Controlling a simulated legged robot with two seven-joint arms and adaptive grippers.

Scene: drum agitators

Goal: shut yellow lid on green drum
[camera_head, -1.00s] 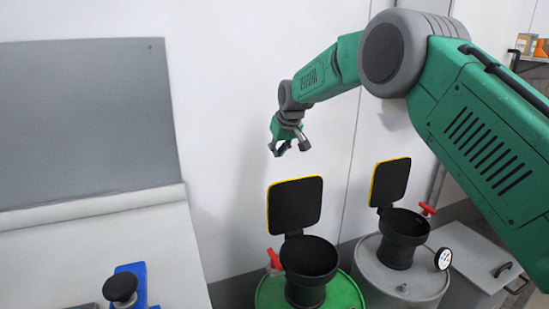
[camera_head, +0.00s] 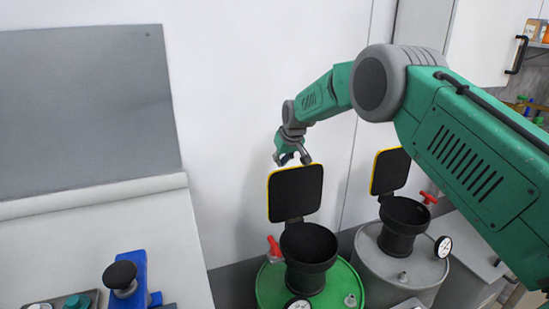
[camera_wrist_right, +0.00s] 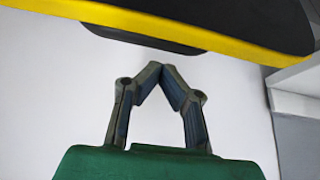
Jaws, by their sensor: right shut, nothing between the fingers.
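The green drum (camera_head: 346,277) stands at the bottom centre of the head view with a black funnel (camera_head: 309,258) on top. Its lid (camera_head: 295,194), black inside with a yellow edge, stands upright, open, behind the funnel. My right gripper (camera_head: 293,162) is at the lid's top edge in the head view; I cannot tell whether it touches. In the right wrist view the gripper (camera_wrist_right: 167,68) has its fingertips together, empty, with the lid's yellow edge (camera_wrist_right: 225,46) just beyond them. My left gripper is not in view.
A grey drum (camera_head: 377,268) with its own open yellow-edged lid (camera_head: 390,171) stands to the right. A red valve handle (camera_head: 273,246) and a gauge (camera_head: 298,303) are on the green drum. A blue device with a black knob (camera_head: 120,275) is at bottom left. A white wall is behind.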

